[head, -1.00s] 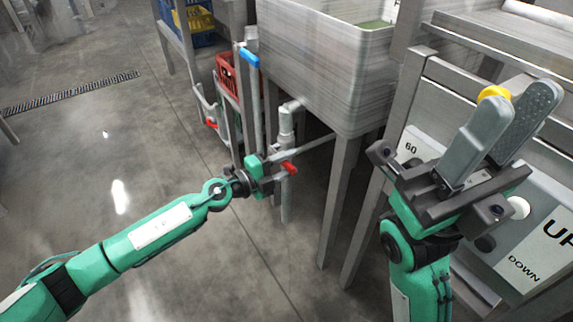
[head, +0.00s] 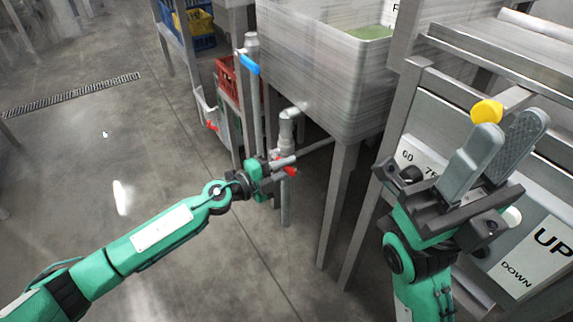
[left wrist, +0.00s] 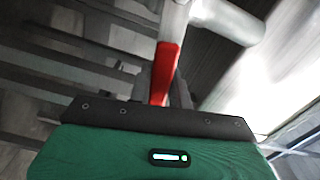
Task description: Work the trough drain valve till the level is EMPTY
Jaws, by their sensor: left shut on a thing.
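The grey metal trough (head: 325,75) stands at the upper middle of the head view, with green-tinted contents (head: 370,32) showing inside. A pale drain pipe (head: 287,130) comes down beside it. The red valve handle (head: 291,171) is low on this pipe. It also shows in the left wrist view (left wrist: 165,70), rising from between the jaws. My left gripper (head: 278,165) is at the handle and shut on it; the jaws hide part of it. My right gripper (head: 508,135) is empty, its grey fingers apart, in front of the panel at right. I cannot read a level mark.
A blue-handled valve (head: 249,64) and another red handle (head: 212,126) are left of the drain pipe. A red crate (head: 228,75) is on a rack behind. A panel with an UP/DOWN label (head: 535,255) and a yellow knob (head: 487,111) is at right. The floor at left is open.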

